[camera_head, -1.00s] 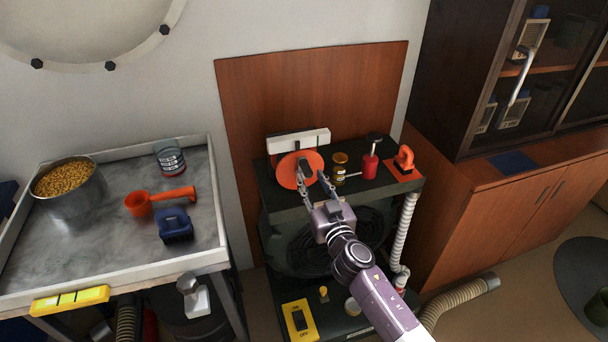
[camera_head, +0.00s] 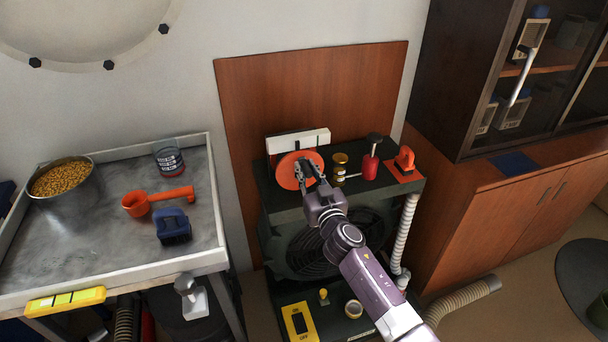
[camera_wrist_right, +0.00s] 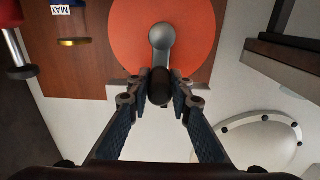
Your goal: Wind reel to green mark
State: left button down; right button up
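The reel is an orange disc (camera_head: 296,171) standing upright in front of a white block on the dark machine top. In the right wrist view the disc (camera_wrist_right: 190,40) has a grey crank arm (camera_wrist_right: 161,38) with a dark knob (camera_wrist_right: 160,88). My right gripper (camera_head: 311,172) is at the reel's right side. In the right wrist view the fingers (camera_wrist_right: 160,95) stand close on both sides of the knob and appear shut on it. I cannot make out a green mark. My left gripper is not in view.
A white-rimmed table (camera_head: 110,282) stands left, with a pot (camera_head: 66,187), orange scoop (camera_head: 158,200) and blue object (camera_head: 174,227). A wooden cabinet (camera_head: 500,210) is right.

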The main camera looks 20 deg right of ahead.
grip_shut()
jog(key=shift+a+f+b, duration=0.3)
jog(key=shift+a+b, duration=0.1)
jog(key=shift+a, duration=0.25)
jog(key=shift+a+f+b, duration=0.25)
jog(key=shift+a+b, duration=0.1)
jog(key=shift+a, duration=0.5)
